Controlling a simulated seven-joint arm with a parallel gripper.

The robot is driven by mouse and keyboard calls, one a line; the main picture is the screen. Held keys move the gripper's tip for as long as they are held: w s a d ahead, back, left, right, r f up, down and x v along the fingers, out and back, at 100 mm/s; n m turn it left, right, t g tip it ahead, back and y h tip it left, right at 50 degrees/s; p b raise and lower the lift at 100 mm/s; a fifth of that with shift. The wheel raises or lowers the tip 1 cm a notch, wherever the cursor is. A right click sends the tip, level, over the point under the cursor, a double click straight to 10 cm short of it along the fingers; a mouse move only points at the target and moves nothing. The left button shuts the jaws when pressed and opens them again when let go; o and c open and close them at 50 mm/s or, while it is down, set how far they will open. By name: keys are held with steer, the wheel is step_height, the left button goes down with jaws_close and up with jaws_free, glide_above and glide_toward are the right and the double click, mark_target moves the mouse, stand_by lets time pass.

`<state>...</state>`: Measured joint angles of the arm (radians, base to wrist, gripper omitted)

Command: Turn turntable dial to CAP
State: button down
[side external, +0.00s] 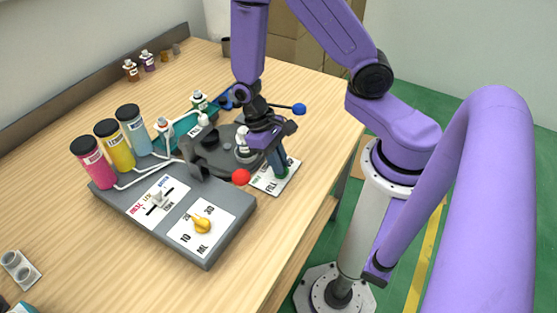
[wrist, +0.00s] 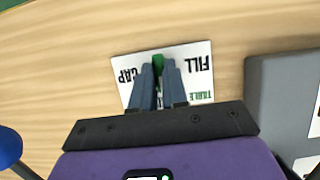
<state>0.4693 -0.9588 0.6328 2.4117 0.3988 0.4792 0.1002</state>
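The turntable dial is a green knob (wrist: 158,62) on a white label plate (wrist: 201,55). The plate reads CAP on the left and FILL on the right in the wrist view, with the lettering upside down. In the side view the plate (side external: 264,184) lies at the table's near right edge, beside the grey turntable. My gripper (wrist: 159,72) points down over the plate, its two fingers close together on either side of the knob with little gap. It also shows in the side view (side external: 281,168). The fingers hide much of the knob, so its exact heading is unclear.
A grey console (side external: 207,242) with a yellow dial (side external: 201,224) and a slider stands left of the plate. Pink, yellow and blue bottles (side external: 132,130) stand behind it. Red (side external: 241,177) and blue (side external: 299,109) balls stick out near my gripper.

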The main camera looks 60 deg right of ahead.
steer(key=shift+m, duration=0.3)
steer(key=m+y, duration=0.2)
steer(key=m, duration=0.2)
steer(key=shift+d, duration=0.15)
steer(key=m+t+y, duration=0.1)
steer(key=m, duration=0.4)
steer(key=shift+s+d, duration=0.1)
steer(key=m+t+y, duration=0.1)
steer(key=m, duration=0.3)
steer(key=shift+s+t, duration=0.1)
steer(key=shift+t, duration=0.3)
steer(key=shift+s+m+t+y, duration=0.15)
steer(key=shift+m+t, duration=0.25)
steer(key=shift+m, duration=0.65)
steer(key=shift+w+m+t+y, duration=0.15)
steer(key=shift+m+t, duration=0.25)
steer(key=shift+m, duration=0.65)
steer(key=shift+s, duration=0.1)
steer(key=c, duration=1.1)
jaws_free()
steer(key=shift+c, duration=0.2)
steer(key=shift+d+r, duration=0.1)
steer(key=shift+r, duration=0.05)
